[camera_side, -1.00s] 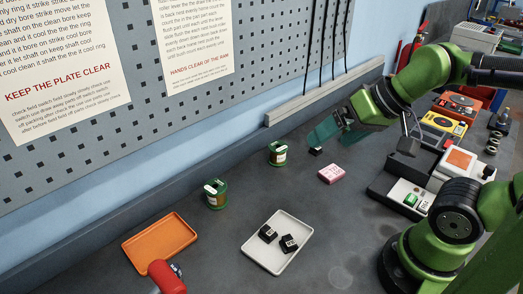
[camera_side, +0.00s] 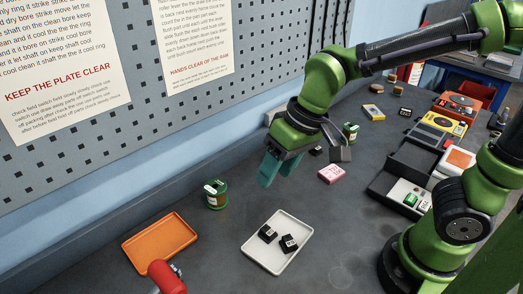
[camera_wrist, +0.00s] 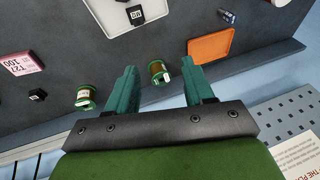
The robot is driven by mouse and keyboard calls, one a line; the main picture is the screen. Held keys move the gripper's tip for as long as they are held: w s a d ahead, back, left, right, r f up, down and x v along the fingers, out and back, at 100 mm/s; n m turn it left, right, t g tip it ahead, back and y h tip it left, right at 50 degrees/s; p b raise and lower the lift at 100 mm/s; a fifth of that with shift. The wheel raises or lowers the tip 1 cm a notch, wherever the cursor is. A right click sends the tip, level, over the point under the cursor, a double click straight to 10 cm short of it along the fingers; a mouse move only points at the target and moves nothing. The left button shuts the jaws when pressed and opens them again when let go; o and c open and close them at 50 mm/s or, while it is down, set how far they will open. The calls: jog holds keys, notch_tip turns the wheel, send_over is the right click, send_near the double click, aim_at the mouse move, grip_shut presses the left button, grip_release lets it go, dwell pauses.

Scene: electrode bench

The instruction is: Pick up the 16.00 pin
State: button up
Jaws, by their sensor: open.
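No pin marked 16.00 can be made out in either view. Two black blocks with white labels, one (camera_side: 267,233) and another (camera_side: 289,243), sit in the white tray (camera_side: 262,259); their labels are too small to read in the side view. One labelled black block (camera_wrist: 134,15) also shows in the wrist view. Another small black block (camera_wrist: 37,95) lies on the bench beside a pink block (camera_wrist: 22,63). My gripper (camera_wrist: 161,68) is open and empty above the bench, left of the pink block in the side view (camera_side: 331,174). A green spool (camera_wrist: 159,72) shows between its fingers, below them.
An orange tray (camera_side: 160,244) lies left of the white tray, with a red-handled tool (camera_side: 166,277) in front. A green spool (camera_side: 215,194) stands behind the trays. A dark open case (camera_side: 395,190) and yellow and orange devices stand at right. The pegboard wall borders the bench.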

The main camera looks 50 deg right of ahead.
jog(key=w+a+f+n+g, duration=0.1)
jog(key=w+a+f, duration=0.25)
jog(key=a, duration=0.45)
jog(key=n+g+h, duration=0.1)
jog(key=h, duration=0.2)
send_near(174, 268)
jog(key=f, duration=0.2)
jog(key=s+d+f, duration=0.1)
jog(key=f, duration=0.1)
jog(key=s+d+f, duration=0.1)
jog(key=f, duration=0.1)
jog(key=shift+f, duration=0.25)
jog(key=shift+w+a+r+m+t, duration=0.2)
jog(key=shift+w+a+m, duration=0.05)
jog(key=shift+w+a, duration=0.3)
jog(key=shift+w+a+r+m+t, duration=0.25)
jog(key=shift+w+a, duration=0.2)
jog(key=shift+w, duration=0.15)
jog(key=shift+d+f, duration=0.1)
jog(key=shift+f, duration=0.1)
jog(key=shift+f+m, duration=0.3)
jog(key=shift+f, duration=0.05)
jog(key=shift+w+f, duration=0.15)
jog(key=shift+f, duration=0.85)
jog(key=shift+w+f, duration=0.15)
jog(key=shift+f, duration=0.85)
jog(key=shift+c, duration=0.4)
grip_shut()
